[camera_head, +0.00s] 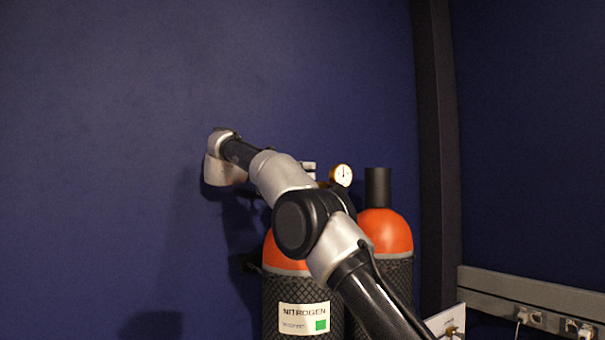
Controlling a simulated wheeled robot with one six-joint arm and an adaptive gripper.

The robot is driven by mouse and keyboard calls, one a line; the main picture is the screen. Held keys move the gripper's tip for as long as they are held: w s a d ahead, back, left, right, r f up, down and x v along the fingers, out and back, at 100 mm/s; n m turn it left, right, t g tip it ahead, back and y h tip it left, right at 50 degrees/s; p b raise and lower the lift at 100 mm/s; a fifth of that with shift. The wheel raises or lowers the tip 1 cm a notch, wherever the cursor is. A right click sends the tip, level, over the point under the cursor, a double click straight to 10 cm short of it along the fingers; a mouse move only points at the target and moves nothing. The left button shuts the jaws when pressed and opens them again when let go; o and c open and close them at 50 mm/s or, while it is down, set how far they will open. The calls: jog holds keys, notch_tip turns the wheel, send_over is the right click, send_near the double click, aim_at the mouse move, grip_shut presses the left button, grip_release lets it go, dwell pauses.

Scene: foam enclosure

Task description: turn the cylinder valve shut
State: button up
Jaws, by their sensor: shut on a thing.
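An orange-topped cylinder (280,258) labelled NITROGEN stands upright in front of the blue wall, wrapped in dark mesh. My arm crosses in front of its top and hides its valve. A round gold-rimmed gauge (341,175) and a small silvery fitting (308,167) show just above the arm. My arm reaches up and left, and its far end is left of the cylinder top. My gripper's fingers are hidden behind my arm, so their contact with the valve cannot be seen.
A second orange-topped cylinder (389,229) with a black cap (377,187) stands close on the right. A dark post (436,150) is behind it. A grey rail with sockets (529,317) runs along the right wall. Open space lies left of the cylinders.

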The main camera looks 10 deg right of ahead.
jog(key=shift+m+g, duration=0.3)
jog(key=shift+g, duration=0.4)
jog(key=o, duration=1)
jog(key=shift+r+t, duration=0.1)
jog(key=shift+t, duration=0.3)
